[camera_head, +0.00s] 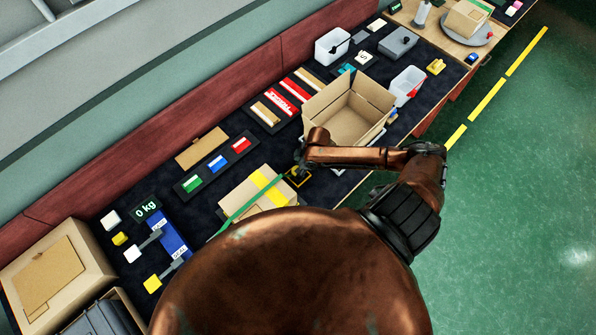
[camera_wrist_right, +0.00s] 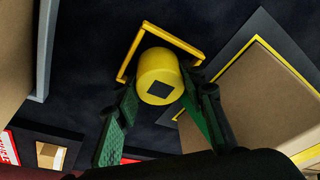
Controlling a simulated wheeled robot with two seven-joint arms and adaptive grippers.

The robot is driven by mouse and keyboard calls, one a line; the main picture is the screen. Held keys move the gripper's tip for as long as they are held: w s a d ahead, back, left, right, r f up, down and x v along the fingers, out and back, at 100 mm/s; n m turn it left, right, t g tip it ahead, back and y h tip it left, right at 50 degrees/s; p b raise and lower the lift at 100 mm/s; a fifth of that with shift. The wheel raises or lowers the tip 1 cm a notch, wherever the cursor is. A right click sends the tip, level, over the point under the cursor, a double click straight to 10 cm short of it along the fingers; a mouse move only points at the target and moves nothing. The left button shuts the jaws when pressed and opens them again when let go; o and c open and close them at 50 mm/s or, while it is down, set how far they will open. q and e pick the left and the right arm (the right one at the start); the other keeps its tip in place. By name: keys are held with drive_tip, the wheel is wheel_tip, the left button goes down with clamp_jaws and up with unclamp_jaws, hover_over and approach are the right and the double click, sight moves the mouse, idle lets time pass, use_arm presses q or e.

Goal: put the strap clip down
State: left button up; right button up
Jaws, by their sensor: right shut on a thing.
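My right gripper (camera_head: 300,168) reaches down to the dark table mat, beside the closed cardboard box with the green strap. In the right wrist view its two green-padded fingers (camera_wrist_right: 162,98) are shut on a yellow round piece with a black square on its end, which I take to be the strap clip (camera_wrist_right: 157,66). A yellow square outline (camera_head: 298,184) is on the mat just below the gripper; it also shows behind the clip in the wrist view (camera_wrist_right: 170,34). I cannot tell whether the clip touches the mat. My left gripper is out of view.
The strapped box (camera_head: 236,191) is close on the left of the gripper. An open cardboard box (camera_head: 348,112) stands just behind it. A panel with green, blue and red blocks (camera_head: 188,186) lies farther left. A white bin (camera_head: 408,88) stands to the right.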

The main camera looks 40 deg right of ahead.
drive_tip(key=o, duration=1.2)
drive_tip(key=shift+f, duration=0.1)
drive_tip(key=v, duration=1.2)
